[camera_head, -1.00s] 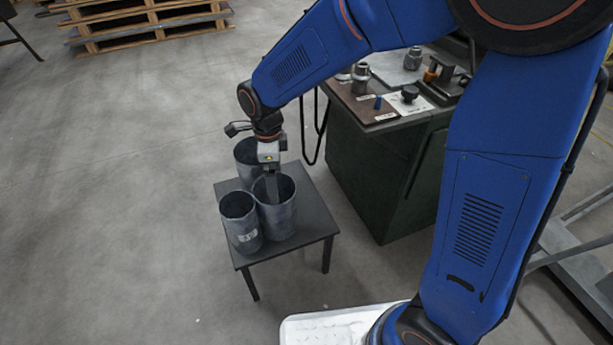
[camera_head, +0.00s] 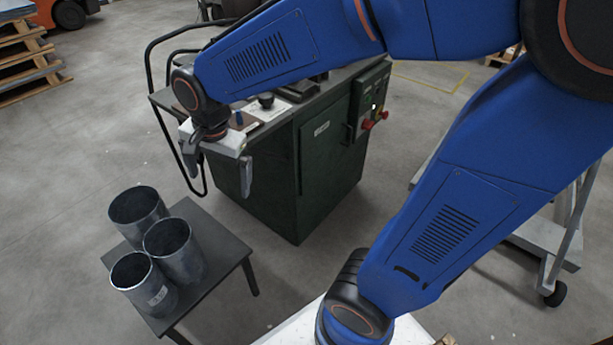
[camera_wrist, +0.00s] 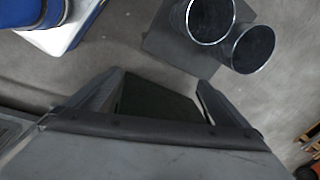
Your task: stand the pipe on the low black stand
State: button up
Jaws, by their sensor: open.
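The low black stand (camera_head: 222,262) is at the lower left of the head view.
A dark green machine cabinet (camera_head: 285,180) with small items on top stands right behind my gripper. A grey wheeled frame (camera_head: 545,255) is at the right. Pallets (camera_head: 25,60) and an orange vehicle (camera_head: 20,10) are far left. The floor left of the stand is clear.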

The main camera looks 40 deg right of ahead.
jog(key=s+d+r+n+t, duration=0.3)
jog(key=s+d+n, duration=0.7)
jog(key=s+d, duration=0.4)
jog(key=shift+s+d+r+n+h, duration=0.3)
jog(key=shift+s+r+h, duration=0.1)
jog(key=shift+s+r, duration=0.15)
dwell(0.6)
